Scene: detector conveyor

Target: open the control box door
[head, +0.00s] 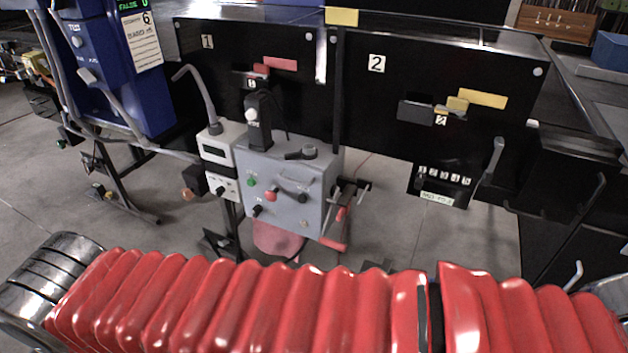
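The grey control box (277,196) is near the middle of the head view, below the panel marked 1. Its front face looks shut and carries a green button, a red button, black knobs and a curved handle (293,184). A black lever and a grey round fitting sit on its top. A smaller pale box (218,160) with a display and a knob stands against its left side. My gripper is not in this view, so its state and distance from the box do not show. A red ribbed cover across the bottom hides the floor in front.
Black panels marked 1 (295,40) and 2 (490,65) stand behind the box. A bent grey pipe (203,92) rises at its left. A blue cabinet (125,75) with hanging cables is further left. Red-handled parts (340,222) stick out at its right. Grey floor shows around it.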

